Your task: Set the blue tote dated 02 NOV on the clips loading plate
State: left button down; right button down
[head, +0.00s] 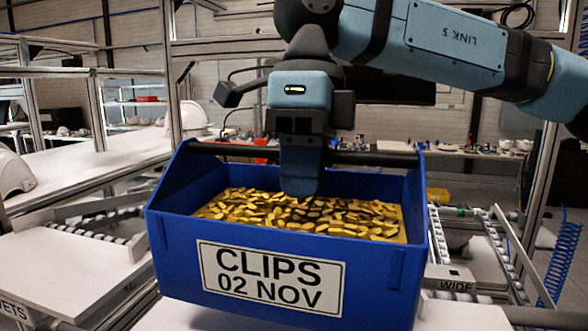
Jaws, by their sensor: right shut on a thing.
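The blue tote (375,275) fills the lower middle of the head view. Its white label reads CLIPS 02 NOV, and it is full of yellow clips. A dark bar handle spans its top between the raised end walls. My right gripper (302,165) is shut on this handle near its middle; its fingers hide that part of the bar. The tote hangs roughly level. A white surface (462,316) shows below and to the right of it; I cannot tell whether the tote touches it or whether it is the clips loading plate. My left gripper is not in view.
Roller tracks (500,255) run at the right, near a label reading WIDE, with a coiled blue hose (565,260) at the edge. A white bench (90,170) with helmet shells stands at the left. A metal frame post (172,70) rises behind the tote.

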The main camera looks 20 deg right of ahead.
notch_tip(320, 180, down, 4)
jog(key=b, duration=0.2)
jog(key=shift+r+b, duration=0.25)
jog(key=shift+b, duration=0.1)
jog(key=shift+f+b, duration=0.4)
jog(key=shift+f, duration=0.05)
jog(key=shift+s+f, duration=0.1)
jog(key=shift+f, duration=0.15)
jog(key=shift+f+b, duration=0.45)
jog(key=shift+b, duration=0.15)
jog(key=c, duration=1.1)
grip_release()
jog(key=shift+o, duration=0.2)
